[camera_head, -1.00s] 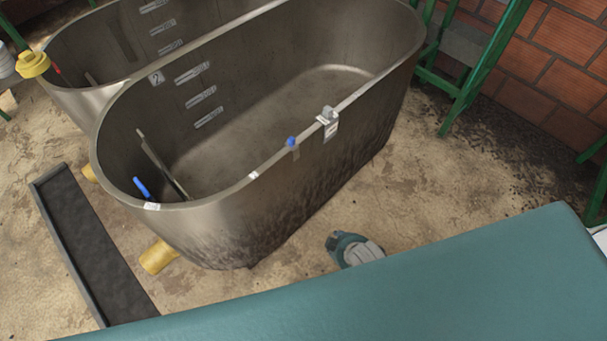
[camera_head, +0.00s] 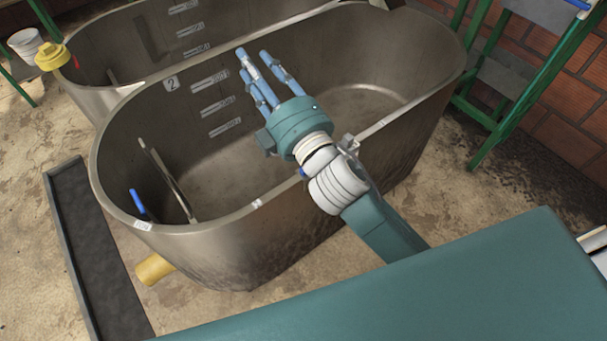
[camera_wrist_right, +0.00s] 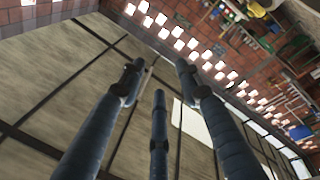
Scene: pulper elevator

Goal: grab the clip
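A small grey clip (camera_head: 348,142) sits on the near rim of the front metal tank (camera_head: 225,250), right beside my right wrist and partly hidden by it. Just a sliver of a blue piece (camera_head: 303,172) shows on the same rim behind my wrist. My right gripper (camera_head: 252,62) is open and empty above the tank, its blue fingers pointing up and away. The right wrist view shows the spread fingers (camera_wrist_right: 157,80) with nothing between them and no clip in sight. My left gripper is not in view.
A blue-handled piece (camera_head: 138,202) rests inside the tank's left end. A second tank (camera_head: 95,100) stands behind. A dark trough (camera_head: 85,250) lies on the floor at left, a yellow pipe (camera_head: 154,269) near it. Green frames (camera_head: 500,135) stand at right by the brick wall.

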